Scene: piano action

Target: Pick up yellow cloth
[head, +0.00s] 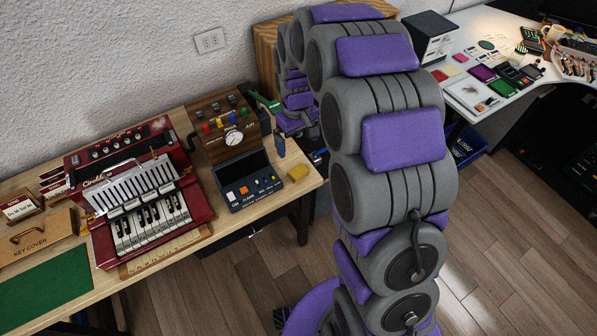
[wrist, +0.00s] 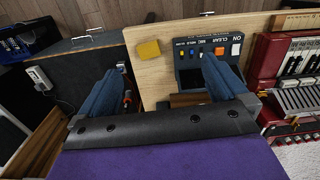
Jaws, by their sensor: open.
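The yellow cloth (head: 298,172) is a small folded pad lying near the right end of the wooden table (head: 262,201) in the head view. It also shows in the wrist view (wrist: 149,49), on the bare wood near the table's edge. My gripper (wrist: 160,68) is open and empty, its two blue fingers spread wide. In the wrist view the cloth appears between the fingertips and beyond them, apart from both. In the head view my arm hides part of the gripper.
A dark calculator-like device (head: 249,182) lies beside the cloth. Behind it stands a wooden box with a dial and knobs (head: 228,125). A red keyboard instrument (head: 150,205) is further left. A white desk with electronics (head: 478,70) stands at the right, beyond a floor gap.

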